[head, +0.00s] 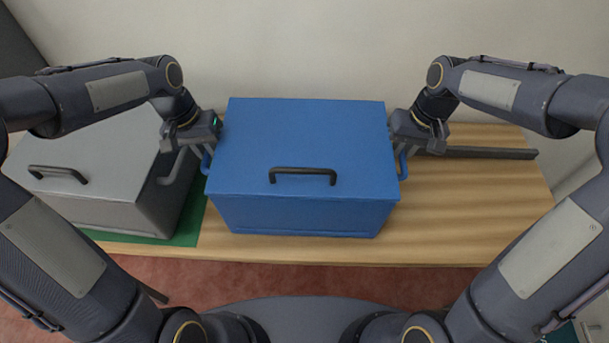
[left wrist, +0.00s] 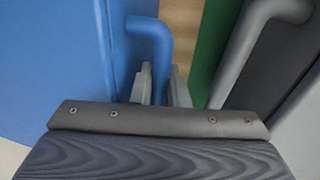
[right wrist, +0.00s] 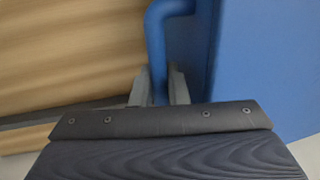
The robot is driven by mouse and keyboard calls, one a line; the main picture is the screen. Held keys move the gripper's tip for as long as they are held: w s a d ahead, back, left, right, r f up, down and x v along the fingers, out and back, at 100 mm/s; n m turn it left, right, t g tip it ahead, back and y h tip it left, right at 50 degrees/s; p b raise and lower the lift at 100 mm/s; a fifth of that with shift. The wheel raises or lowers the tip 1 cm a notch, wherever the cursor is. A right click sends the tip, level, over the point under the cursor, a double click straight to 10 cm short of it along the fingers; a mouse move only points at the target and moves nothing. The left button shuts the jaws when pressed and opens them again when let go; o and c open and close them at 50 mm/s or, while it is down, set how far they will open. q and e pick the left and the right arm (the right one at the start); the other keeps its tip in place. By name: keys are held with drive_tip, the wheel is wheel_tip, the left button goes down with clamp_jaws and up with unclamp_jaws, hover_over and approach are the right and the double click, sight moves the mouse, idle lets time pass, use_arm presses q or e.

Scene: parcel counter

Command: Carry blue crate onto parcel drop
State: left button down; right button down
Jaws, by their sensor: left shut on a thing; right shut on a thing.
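The blue crate (head: 300,150) is in the middle of the head view, level, with a closed lid and a black handle on top. It is over the wooden table; I cannot tell whether its base touches. My left gripper (head: 206,152) is shut on the crate's left side handle, a blue bar that shows in the left wrist view (left wrist: 158,45). My right gripper (head: 400,152) is shut on the right side handle, which shows in the right wrist view (right wrist: 156,48). No parcel drop is clearly marked; a green mat (head: 188,228) lies at left.
A grey crate (head: 110,130) with a black lid handle stands on the green mat, close to the left of the blue crate. A dark bar (head: 490,153) lies at the back right of the table (head: 470,215). The table's right front is clear.

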use_arm(q)
drive_tip(key=shift+w+r, duration=0.1)
drive_tip(key=shift+r, duration=0.15)
use_arm(e)
drive_tip(key=shift+w+r, duration=0.1)
drive_tip(key=shift+r, duration=0.05)
